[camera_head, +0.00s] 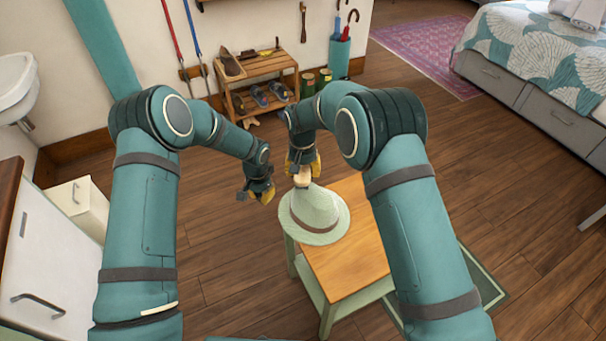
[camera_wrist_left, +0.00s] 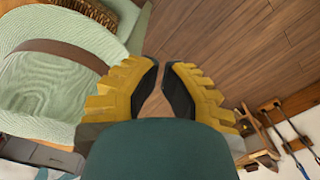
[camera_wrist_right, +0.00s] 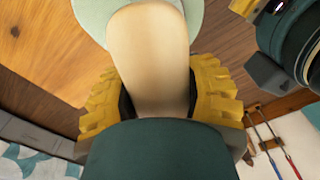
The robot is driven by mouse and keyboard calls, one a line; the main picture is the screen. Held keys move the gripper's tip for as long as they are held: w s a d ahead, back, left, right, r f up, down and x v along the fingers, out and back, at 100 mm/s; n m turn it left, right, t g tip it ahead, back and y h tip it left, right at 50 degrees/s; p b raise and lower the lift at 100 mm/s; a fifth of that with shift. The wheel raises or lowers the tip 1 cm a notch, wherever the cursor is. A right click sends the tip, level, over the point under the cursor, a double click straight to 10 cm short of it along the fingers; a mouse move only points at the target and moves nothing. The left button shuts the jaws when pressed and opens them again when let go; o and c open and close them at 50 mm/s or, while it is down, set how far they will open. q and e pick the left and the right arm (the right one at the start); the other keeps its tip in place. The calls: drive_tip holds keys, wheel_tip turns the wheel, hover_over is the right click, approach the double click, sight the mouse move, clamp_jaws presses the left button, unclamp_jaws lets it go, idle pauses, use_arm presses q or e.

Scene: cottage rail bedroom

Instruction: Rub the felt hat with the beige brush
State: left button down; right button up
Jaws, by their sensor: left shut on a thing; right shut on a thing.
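The pale green felt hat (camera_head: 318,218) with a darker band sits on a small wood-topped stool (camera_head: 352,262). It also shows at the left in the left wrist view (camera_wrist_left: 45,85). My right gripper (camera_head: 303,168) is shut on the beige brush (camera_wrist_right: 150,55). The brush (camera_head: 302,178) is at the crown's top; I cannot tell if they touch. My left gripper (camera_head: 262,192) is just left of the brim. In the left wrist view its fingertips (camera_wrist_left: 162,72) are drawn close together, with no held thing visible between them.
A low wooden shoe rack (camera_head: 258,82) stands by the wall beside an umbrella stand (camera_head: 340,58). A white cabinet (camera_head: 50,260) is at the left. A bed (camera_head: 540,70) is at the upper right.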

idle(0.3)
